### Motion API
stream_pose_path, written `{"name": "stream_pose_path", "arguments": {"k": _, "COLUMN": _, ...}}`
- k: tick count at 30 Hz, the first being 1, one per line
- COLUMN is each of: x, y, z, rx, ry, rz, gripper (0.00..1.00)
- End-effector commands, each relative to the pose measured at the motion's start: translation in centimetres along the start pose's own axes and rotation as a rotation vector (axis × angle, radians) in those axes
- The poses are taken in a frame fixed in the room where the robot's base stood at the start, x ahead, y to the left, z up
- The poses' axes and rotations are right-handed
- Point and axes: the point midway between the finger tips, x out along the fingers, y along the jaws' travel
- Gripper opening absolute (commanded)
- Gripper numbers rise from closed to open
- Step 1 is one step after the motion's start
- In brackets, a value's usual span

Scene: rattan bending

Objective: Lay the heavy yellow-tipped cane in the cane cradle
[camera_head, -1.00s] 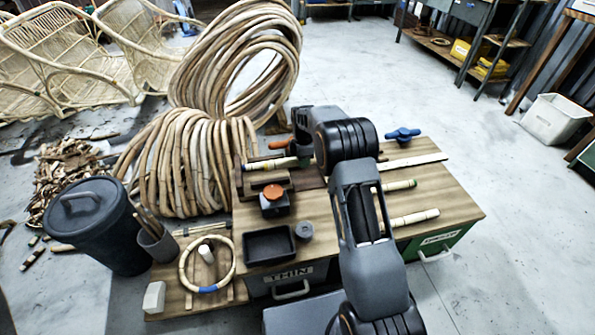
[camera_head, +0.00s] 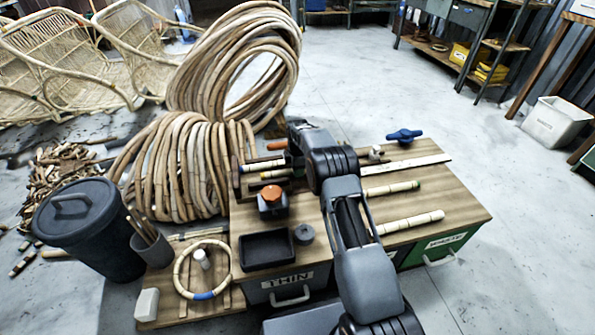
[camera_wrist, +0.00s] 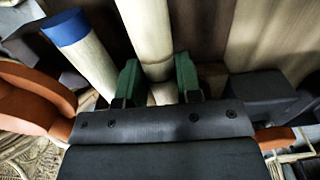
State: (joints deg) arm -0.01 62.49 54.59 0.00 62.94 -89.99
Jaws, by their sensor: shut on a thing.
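My gripper (camera_wrist: 158,85) is shut on a thick pale cane (camera_wrist: 147,35), with its two green fingers on either side. The cane's far end runs out of the wrist view, so its tip colour does not show there. A blue-tipped pale cane (camera_wrist: 95,60) lies to its left, apart from it. In the head view, pale cane lengths (camera_head: 263,165) lie at the dark wooden cradle (camera_head: 245,188), just left of my wrist. My arm hides their right ends, and I cannot tell whether the held cane touches the cradle. The fingers are hidden in the head view.
A green-tipped cane (camera_head: 390,190) and a plain-looking cane (camera_head: 410,222) lie on the bench right of my arm. Large cane coils (camera_head: 185,165) stand behind left.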

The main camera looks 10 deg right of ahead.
Motion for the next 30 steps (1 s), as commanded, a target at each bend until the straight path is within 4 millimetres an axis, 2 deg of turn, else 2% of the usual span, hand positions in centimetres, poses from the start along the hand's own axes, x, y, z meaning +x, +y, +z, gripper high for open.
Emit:
{"name": "stream_pose_path", "arguments": {"k": 9, "x": 0.2, "y": 0.0, "z": 0.0, "rx": 0.000, "ry": 0.000, "rz": 0.001, "gripper": 0.07}}
{"name": "stream_pose_path", "arguments": {"k": 10, "x": 0.2, "y": 0.0, "z": 0.0, "rx": 0.000, "ry": 0.000, "rz": 0.001, "gripper": 0.35}}
{"name": "stream_pose_path", "arguments": {"k": 17, "x": 0.1, "y": 0.0, "z": 0.0, "rx": 0.000, "ry": 0.000, "rz": 0.000, "gripper": 0.57}}
{"name": "stream_pose_path", "arguments": {"k": 25, "x": -0.1, "y": 0.0, "z": 0.0, "rx": 0.000, "ry": 0.000, "rz": 0.001, "gripper": 0.58}}
{"name": "stream_pose_path", "arguments": {"k": 30, "x": -2.1, "y": 0.0, "z": 0.0, "rx": 0.000, "ry": 0.000, "rz": 0.002, "gripper": 0.58}}
